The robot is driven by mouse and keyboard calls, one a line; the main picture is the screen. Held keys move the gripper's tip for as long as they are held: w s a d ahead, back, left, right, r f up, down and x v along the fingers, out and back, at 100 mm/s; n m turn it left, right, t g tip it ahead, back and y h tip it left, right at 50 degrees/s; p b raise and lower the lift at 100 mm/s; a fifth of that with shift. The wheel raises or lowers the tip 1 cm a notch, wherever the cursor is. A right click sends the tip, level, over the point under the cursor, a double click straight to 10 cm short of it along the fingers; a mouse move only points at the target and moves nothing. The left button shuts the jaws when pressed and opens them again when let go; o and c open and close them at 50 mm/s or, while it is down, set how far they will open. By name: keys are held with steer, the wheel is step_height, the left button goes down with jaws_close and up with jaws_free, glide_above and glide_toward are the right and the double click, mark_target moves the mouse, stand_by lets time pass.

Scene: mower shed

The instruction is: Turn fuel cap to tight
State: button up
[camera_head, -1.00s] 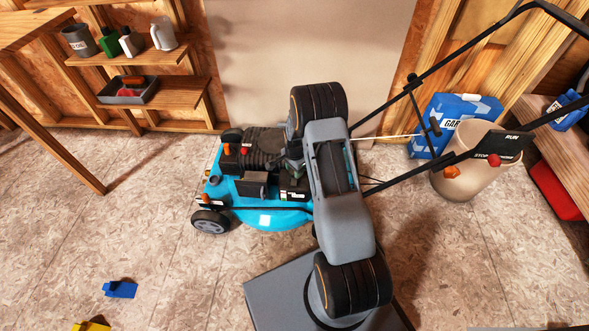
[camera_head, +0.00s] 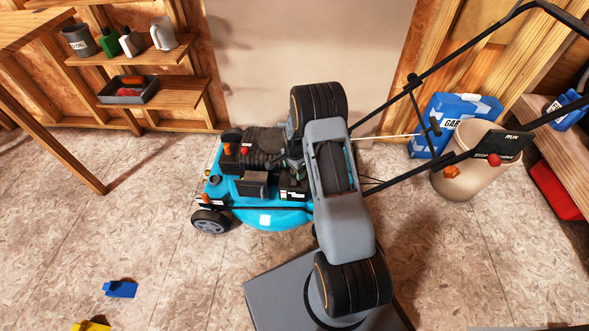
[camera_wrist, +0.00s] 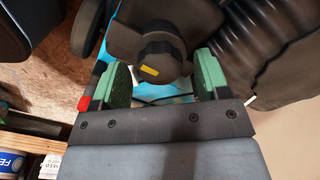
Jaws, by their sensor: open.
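The blue mower (camera_head: 265,218) stands on the floor, with my arm reaching over its rear and hiding part of it. In the wrist view a round black ribbed cap with a yellow mark (camera_wrist: 155,62) sits on a dark part of the mower; I take it for the fuel cap. My gripper (camera_wrist: 160,75) is open, its two green-padded fingers on either side of the cap's lower part. A gap shows beside the cap; I cannot tell whether either pad touches it.
The mower's handle bars (camera_head: 408,90) rise to the right. A beige bin (camera_head: 462,180) and a blue bag (camera_head: 440,145) stand there. Shelves with bottles (camera_head: 128,38) are at the back left. The left floor is mostly clear, with a blue object (camera_head: 120,289) lying on it.

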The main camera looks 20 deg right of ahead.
step_height(320, 180, up, 14)
steer(key=p, duration=0.4)
steer(key=shift+f, duration=0.1)
stand_by(0.4)
steer(key=s+a+r+n+t+p, duration=0.1)
steer(key=s+a+r+n+p, duration=0.2)
steer(key=r, duration=1.3)
steer(key=s+a+r+n+t+p, duration=0.1)
steer(key=s+a+r+n+p, duration=0.3)
steer(key=s+r+n+p, duration=0.3)
steer(key=s+a+r+n+t+p, duration=0.1)
steer(key=s+a+r+n+p, duration=0.3)
steer(key=s+r+p, duration=0.8)
step_height(320, 180, up, 15)
steer(key=n+p, duration=0.1)
steer(key=p, duration=0.5)
steer(key=shift+f+t, duration=0.15)
steer(key=shift+t, duration=0.15)
